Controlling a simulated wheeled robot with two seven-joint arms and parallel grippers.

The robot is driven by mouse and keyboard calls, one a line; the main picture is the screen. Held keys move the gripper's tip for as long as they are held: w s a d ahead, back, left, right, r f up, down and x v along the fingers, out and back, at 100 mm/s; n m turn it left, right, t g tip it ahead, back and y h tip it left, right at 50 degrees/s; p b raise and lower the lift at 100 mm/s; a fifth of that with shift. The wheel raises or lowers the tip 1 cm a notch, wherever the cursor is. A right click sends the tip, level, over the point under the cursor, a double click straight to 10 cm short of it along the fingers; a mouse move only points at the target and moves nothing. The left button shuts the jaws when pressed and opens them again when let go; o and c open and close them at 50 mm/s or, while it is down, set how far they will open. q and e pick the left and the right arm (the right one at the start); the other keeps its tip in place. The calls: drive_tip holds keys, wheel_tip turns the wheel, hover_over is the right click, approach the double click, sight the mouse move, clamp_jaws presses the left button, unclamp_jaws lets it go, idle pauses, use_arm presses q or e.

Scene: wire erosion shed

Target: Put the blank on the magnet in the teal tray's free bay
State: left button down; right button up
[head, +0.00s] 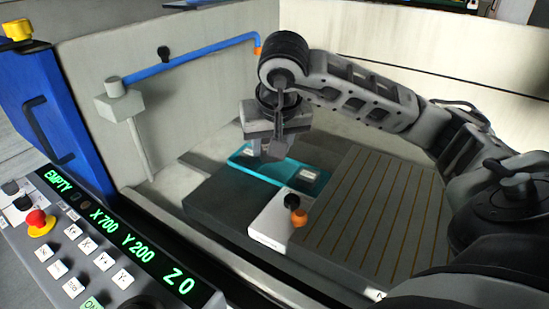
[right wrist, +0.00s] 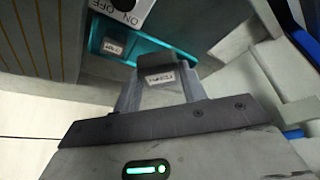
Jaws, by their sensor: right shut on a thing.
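My right gripper (head: 266,150) is over the teal tray (head: 290,180), pointing down. In the right wrist view the gripper (right wrist: 159,82) is shut on a grey blank (right wrist: 160,76) with a pale label, between its two fingers. The teal tray (right wrist: 148,47) shows just beyond the held blank; I cannot tell whether they touch. Another labelled blank (head: 309,175) lies in the tray's right part, also seen in the wrist view (right wrist: 113,47). A pale label (head: 249,150) shows at the tray's left part. The gripper hides the tray's middle. The magnet (head: 365,205), a plate with brass lines, looks bare.
A pale switch block (head: 278,235) with a black and orange knob stands at the magnet's near left. A dark surface (head: 222,205) lies before the tray. A blue pipe (head: 185,58) and pale walls bound the back. A control panel (head: 110,255) is at front left.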

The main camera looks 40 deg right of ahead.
drive_tip(key=w+d+f, duration=0.2)
drive_tip(key=w+d, duration=0.1)
drive_tip(key=d, duration=0.1)
approach(277, 167)
drive_tip(key=shift+w+d+f+p, duration=0.25)
drive_tip(key=shift+w+f+p, duration=0.05)
drive_tip(key=shift+w+f, duration=0.5)
drive_tip(key=shift+s+p+x, duration=0.15)
drive_tip(key=shift+p+x, duration=0.05)
drive_tip(key=shift+x, duration=0.75)
drive_tip(key=shift+s+p+x, duration=0.2)
drive_tip(key=shift+x, duration=0.7)
drive_tip(key=shift+a+f, duration=0.1)
drive_tip(key=shift+f, duration=0.1)
drive_tip(key=shift+f, duration=0.15)
drive_tip(key=o, duration=1.2)
